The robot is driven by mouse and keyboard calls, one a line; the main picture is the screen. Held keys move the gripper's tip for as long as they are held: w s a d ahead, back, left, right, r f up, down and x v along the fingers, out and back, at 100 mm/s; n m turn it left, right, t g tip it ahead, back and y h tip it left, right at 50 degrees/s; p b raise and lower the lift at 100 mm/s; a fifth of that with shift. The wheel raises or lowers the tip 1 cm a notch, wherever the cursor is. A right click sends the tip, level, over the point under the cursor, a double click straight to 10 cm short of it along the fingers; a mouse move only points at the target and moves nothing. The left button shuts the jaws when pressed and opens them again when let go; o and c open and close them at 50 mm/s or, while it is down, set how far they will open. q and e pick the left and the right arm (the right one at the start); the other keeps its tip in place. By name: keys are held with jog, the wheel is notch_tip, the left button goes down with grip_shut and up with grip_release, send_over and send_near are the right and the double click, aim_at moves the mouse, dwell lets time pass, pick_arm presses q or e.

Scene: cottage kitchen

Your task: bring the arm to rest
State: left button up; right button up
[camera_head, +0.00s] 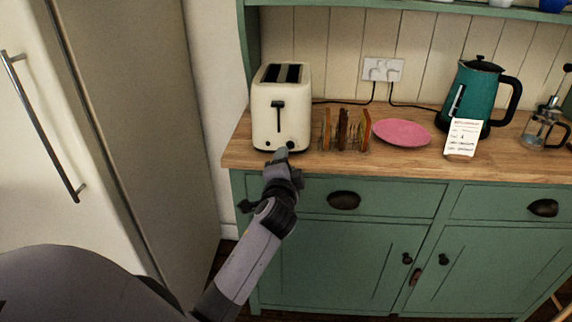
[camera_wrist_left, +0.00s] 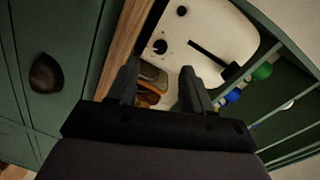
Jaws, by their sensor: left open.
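My left arm reaches in from the bottom left of the head view, with the left gripper (camera_head: 282,154) just in front of the lower front of the cream toaster (camera_head: 281,125). In the left wrist view the gripper (camera_wrist_left: 160,82) has its two dark fingers spread, with nothing held between them. The toaster (camera_wrist_left: 217,30) fills the area beyond the fingertips there, with its dark lever slot and knob showing. I cannot tell whether a fingertip touches the toaster. My right gripper is not in view.
Right of the toaster, a toast rack (camera_head: 344,131) with toast, a pink plate (camera_head: 401,133), a teal kettle (camera_head: 475,95), a card (camera_head: 462,137) and a glass press (camera_head: 541,132) stand on the wooden counter (camera_head: 399,162). A fridge (camera_head: 60,130) stands left. Green drawers and cupboards (camera_head: 340,262) are below.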

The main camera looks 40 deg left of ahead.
pick_arm(q)
jog(key=s+d+f+n+g+h, duration=0.1)
jog(key=s+d+f+n+h, duration=0.1)
jog(key=s+d+f, duration=0.3)
jog(key=s+d+f+n+g+h, duration=0.2)
jog(key=s+d+f+h, duration=0.3)
jog(key=s+f, duration=0.5)
jog(key=s+d+f+n+g+h, duration=0.1)
jog(key=s+d+f+h, duration=0.2)
jog(key=s, duration=0.9)
jog(key=d+f, duration=0.3)
jog(key=f, duration=0.2)
jog(key=shift+d+n+h+p, duration=0.25)
jog(key=shift+n+h+p, duration=0.05)
jog(key=shift+n, duration=0.1)
jog(key=shift+a+f, duration=0.1)
